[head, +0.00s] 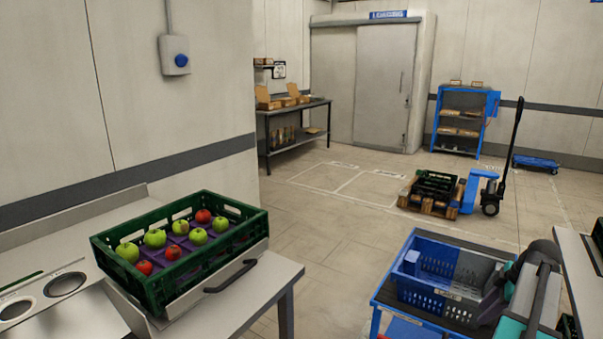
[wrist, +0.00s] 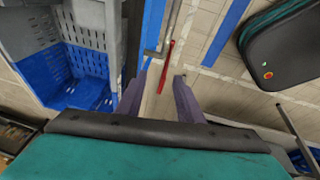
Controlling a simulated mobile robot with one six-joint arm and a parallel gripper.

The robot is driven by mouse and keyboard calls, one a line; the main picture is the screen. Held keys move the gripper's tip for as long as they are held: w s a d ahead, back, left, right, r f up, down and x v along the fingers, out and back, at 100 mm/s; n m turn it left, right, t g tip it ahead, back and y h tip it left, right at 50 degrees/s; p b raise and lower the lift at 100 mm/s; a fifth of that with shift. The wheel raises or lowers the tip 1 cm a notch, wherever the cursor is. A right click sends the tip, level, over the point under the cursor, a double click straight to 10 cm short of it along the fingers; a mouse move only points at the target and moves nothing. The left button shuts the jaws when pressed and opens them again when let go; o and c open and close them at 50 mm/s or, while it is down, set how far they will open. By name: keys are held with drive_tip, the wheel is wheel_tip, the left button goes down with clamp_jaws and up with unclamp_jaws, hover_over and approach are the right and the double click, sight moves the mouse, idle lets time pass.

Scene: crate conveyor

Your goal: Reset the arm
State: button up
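My gripper (wrist: 164,78) shows in the wrist view as two purple-grey fingers with a clear gap between them. It is open and nothing is held. Floor and a thin red bar (wrist: 167,66) show beyond the gap. In the head view my arm is folded at the lower right, over the right side of a blue and grey crate (head: 440,291); I cannot make out the fingers there. The crate also shows at the left of the wrist view (wrist: 88,62), beside the fingers and apart from them.
A green crate (head: 178,297) with green and red apples stands on a metal counter (head: 250,310) at the left. The blue and grey crate sits on a blue-framed cart (head: 376,320). A pallet jack (head: 482,190) stands farther back. Open floor (head: 330,240) lies between.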

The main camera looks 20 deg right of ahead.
drive_tip(key=w+a+f+n+g+y, duration=0.15)
drive_tip(key=w+a+f, duration=0.25)
drive_tip(key=a+f, duration=0.45)
drive_tip(key=w+a+f+n+g+y, duration=0.15)
drive_tip(key=w+a+f, duration=0.35)
drive_tip(key=a, duration=0.6)
drive_tip(key=w+a+f+n+g, duration=0.15)
drive_tip(key=w+a+f, duration=0.25)
drive_tip(key=a+f, duration=0.4)
drive_tip(key=s+a+f+g, duration=0.1)
drive_tip(key=s+a+f, duration=0.35)
drive_tip(key=a, duration=0.45)
drive_tip(key=s+a+f+g+h, duration=0.1)
drive_tip(key=s+a+f+g, duration=0.15)
drive_tip(key=a+f, duration=0.45)
drive_tip(key=s+a+f+g, duration=0.1)
drive_tip(key=s+a+f, duration=0.35)
drive_tip(key=a, duration=0.55)
drive_tip(key=s+a+f+m+h, duration=0.1)
drive_tip(key=s+f+m, duration=0.2)
drive_tip(key=s+m, duration=0.3)
drive_tip(key=s+a+f+m+h, duration=0.2)
drive_tip(key=s+f+m, duration=0.1)
drive_tip(key=s+m, duration=0.3)
drive_tip(key=shift+s+f+m+p, duration=0.3)
drive_tip(key=shift+s+m, duration=0.05)
drive_tip(key=shift+s, duration=0.35)
